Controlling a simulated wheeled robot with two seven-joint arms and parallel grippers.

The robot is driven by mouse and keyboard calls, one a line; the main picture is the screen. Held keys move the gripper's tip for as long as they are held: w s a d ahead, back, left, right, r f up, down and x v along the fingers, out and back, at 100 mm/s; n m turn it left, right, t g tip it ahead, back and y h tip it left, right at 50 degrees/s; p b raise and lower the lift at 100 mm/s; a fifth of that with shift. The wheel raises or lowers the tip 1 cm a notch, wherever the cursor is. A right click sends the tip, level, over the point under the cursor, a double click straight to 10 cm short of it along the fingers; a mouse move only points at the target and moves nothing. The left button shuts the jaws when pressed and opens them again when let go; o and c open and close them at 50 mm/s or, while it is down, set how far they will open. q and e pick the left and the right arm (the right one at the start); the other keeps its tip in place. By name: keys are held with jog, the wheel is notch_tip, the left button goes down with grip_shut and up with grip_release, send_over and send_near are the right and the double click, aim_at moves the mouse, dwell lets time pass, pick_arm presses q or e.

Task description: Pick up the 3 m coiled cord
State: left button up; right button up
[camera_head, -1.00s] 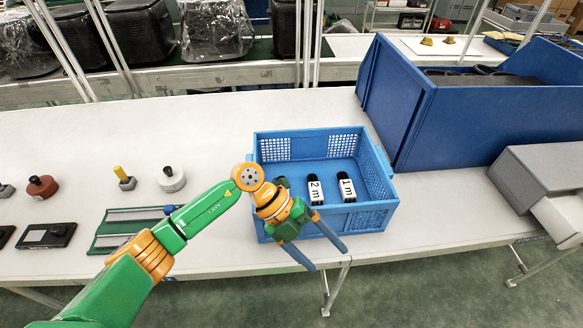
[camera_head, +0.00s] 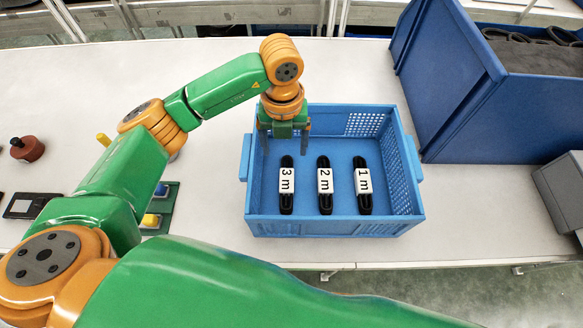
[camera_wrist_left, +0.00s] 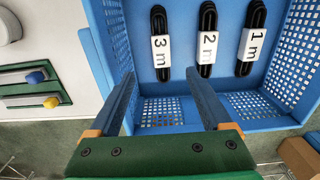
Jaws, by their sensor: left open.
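The 3 m cord (camera_head: 286,190) is a black coil in a white label, lying at the left of the blue crate (camera_head: 330,227). It also shows in the left wrist view (camera_wrist_left: 161,50). The 2 m cord (camera_head: 325,190) and the 1 m cord (camera_head: 363,190) lie in a row to its right. My left gripper (camera_head: 285,150) points down over the crate, open and empty, just beyond the far end of the 3 m cord. My right gripper is out of view.
A large blue bin (camera_head: 455,105) with black coils stands right of the crate. A grey box (camera_head: 562,190) sits at the right edge. A red-brown knob (camera_head: 27,148) and a dark device (camera_head: 28,205) are at the left. The table behind the crate is clear.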

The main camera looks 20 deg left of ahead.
pick_arm(q)
jog(key=b, duration=0.5)
send_over(287, 179)
jog(key=f, duration=0.6)
jog(key=shift+s+a+f, duration=0.1)
jog(key=shift+s+a, duration=0.05)
jog(key=shift+s, duration=0.15)
jog(key=shift+w+f+b, duration=0.1)
jog(key=shift+f+b, duration=0.2)
jog(key=shift+b, duration=0.05)
jog(key=shift+w+f, duration=0.1)
jog(key=shift+f, duration=0.15)
notch_tip(287, 179, down, 6)
jog(key=p, duration=0.3)
jog(key=shift+r, duration=0.2)
jog(key=shift+f, duration=0.35)
jog(key=shift+w, duration=0.1)
grip_shut()
